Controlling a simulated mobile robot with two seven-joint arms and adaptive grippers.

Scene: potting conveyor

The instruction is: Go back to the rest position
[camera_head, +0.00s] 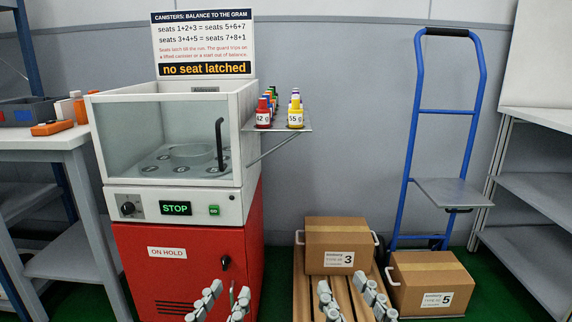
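My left gripper (230,290) shows at the bottom edge, in front of the red cabinet. Its fingers are apart with nothing seen between them. My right gripper (346,288) shows at the bottom edge, in front of the wooden pallet (299,285). Its fingers are also apart and empty. Both grippers point up in the picture; the arms behind them are out of view.
A machine with a clear guard (165,135) stands on a red cabinet (180,265). A side shelf (300,128) holds several coloured canisters. A box marked 3 (337,235) sits on the pallet. A box marked 5 (430,275) stands by a blue hand truck (413,130).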

